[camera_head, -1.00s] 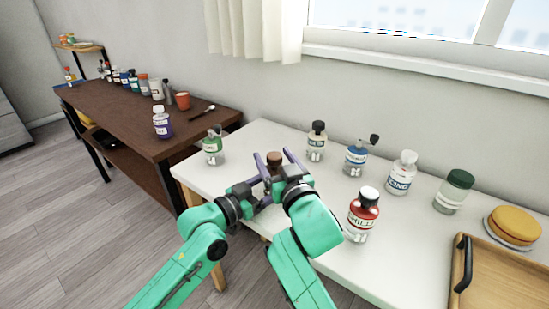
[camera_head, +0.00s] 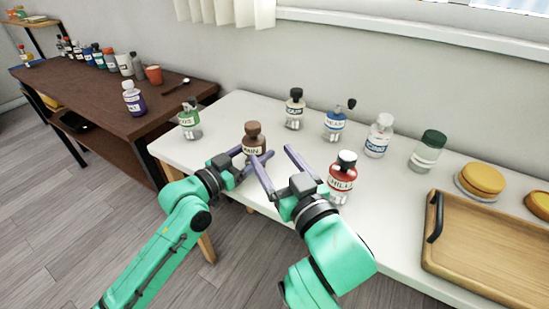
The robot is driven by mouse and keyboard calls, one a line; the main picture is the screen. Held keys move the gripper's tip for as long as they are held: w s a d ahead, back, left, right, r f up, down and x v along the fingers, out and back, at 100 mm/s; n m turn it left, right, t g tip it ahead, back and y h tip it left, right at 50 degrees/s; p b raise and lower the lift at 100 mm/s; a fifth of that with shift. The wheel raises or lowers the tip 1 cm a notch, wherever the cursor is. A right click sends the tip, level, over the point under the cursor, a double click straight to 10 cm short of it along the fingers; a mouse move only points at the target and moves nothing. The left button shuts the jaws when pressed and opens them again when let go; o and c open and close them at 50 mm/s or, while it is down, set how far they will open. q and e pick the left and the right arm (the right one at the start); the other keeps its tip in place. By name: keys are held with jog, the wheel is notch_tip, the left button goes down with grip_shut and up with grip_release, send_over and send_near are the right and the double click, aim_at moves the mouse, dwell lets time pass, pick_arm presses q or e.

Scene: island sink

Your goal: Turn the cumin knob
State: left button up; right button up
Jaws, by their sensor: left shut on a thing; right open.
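A brown bottle (camera_head: 253,132) with a brown knob-like cap and a light label, partly readable as "MIN", stands upright on the white table (camera_head: 235,108). My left gripper (camera_head: 253,155) is shut on the lower part of this bottle, with its fingers at the label. My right gripper (camera_head: 272,155) is open and empty, just right of the bottle, with one finger close to the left gripper's fingers. The bottle's base is partly hidden by the fingers.
A red chilli bottle (camera_head: 342,180) stands close to my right gripper. Behind are a black-capped bottle (camera_head: 294,112), a blue-label bottle (camera_head: 335,125), a white-capped bottle (camera_head: 378,138) and a green-capped jar (camera_head: 428,152). A green-label bottle (camera_head: 189,122) is left; a wooden tray (camera_head: 490,250) is right.

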aim_at(256, 132)
jog(key=w+a+m, duration=0.1)
jog(key=w+m, duration=0.2)
jog(key=m, duration=0.9)
jog(key=w+a+m, duration=0.1)
jog(key=w+m, duration=0.3)
jog(key=m, duration=0.8)
jog(key=w+a+m, duration=0.2)
jog(key=w+m, duration=0.2)
jog(key=m, duration=0.8)
jog(key=shift+w, duration=0.25)
